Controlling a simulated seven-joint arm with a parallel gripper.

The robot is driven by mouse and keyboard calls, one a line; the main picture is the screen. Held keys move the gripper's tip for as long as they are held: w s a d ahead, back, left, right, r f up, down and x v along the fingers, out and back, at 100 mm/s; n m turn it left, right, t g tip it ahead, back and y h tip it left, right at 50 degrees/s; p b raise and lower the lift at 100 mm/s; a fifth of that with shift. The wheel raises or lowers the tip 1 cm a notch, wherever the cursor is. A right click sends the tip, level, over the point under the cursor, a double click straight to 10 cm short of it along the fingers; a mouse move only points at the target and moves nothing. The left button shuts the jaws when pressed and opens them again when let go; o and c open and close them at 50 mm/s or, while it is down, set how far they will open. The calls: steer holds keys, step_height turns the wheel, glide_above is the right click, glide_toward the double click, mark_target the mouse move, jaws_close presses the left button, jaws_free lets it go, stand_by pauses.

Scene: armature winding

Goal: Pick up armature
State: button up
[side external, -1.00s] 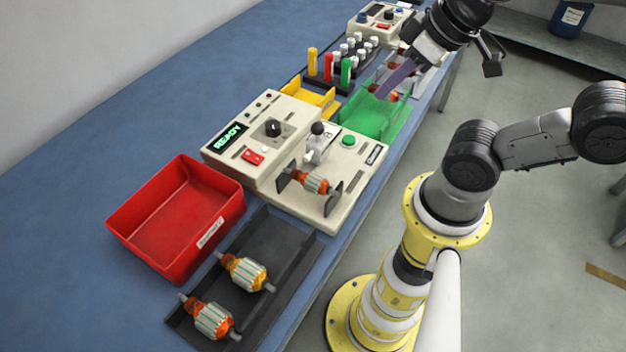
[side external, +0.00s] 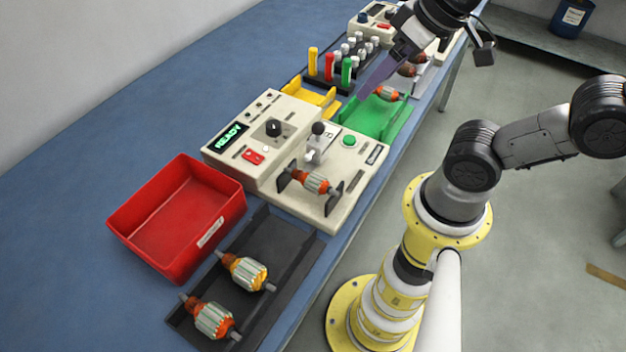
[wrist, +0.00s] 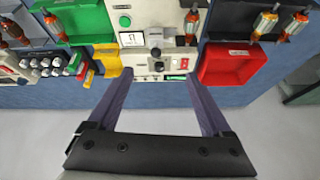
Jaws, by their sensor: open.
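In the side view, an armature (side external: 316,182) with an orange winding rests across the holder of the beige machine. It also shows in the wrist view (wrist: 191,22), at the top centre. Two more armatures, one with a yellow-orange winding (side external: 247,272) and one with an orange winding (side external: 212,318), lie in the black tray (side external: 290,243) at the front. Another armature (side external: 387,94) lies in the green tray (side external: 368,126). My gripper (wrist: 158,76) is open and empty, high above the bench. In the side view its purple fingers (side external: 372,78) are over the left side of the green tray.
The beige machine (side external: 240,172) shows a READY display. A red bin (side external: 172,222) stands left of the black tray. A yellow tray (side external: 316,95) and a rack with coloured and white pegs (side external: 346,70) stand behind the machine. The blue bench (side external: 110,150) is clear at left.

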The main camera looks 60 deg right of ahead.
steer(key=w+a+f+g, duration=0.2)
steer(key=w+a+g, duration=0.15)
steer(key=w, duration=0.25)
steer(key=n+g, duration=0.1)
steer(key=g, duration=0.1)
glide_above(313, 176)
step_height(313, 176, down, 6)
steer(key=f, duration=0.8)
steer(key=shift+w+d+f, duration=0.15)
steer(key=shift+w+d, duration=0.05)
steer(key=shift+w, duration=0.05)
steer(key=shift+s+a+f, duration=0.1)
steer(key=shift+s+f, duration=0.05)
steer(key=shift+f, duration=1.2)
steer(key=shift+s+a+f, duration=0.1)
steer(key=shift+f, duration=1.2)
steer(key=shift+c, duration=0.3)
jaws_close()
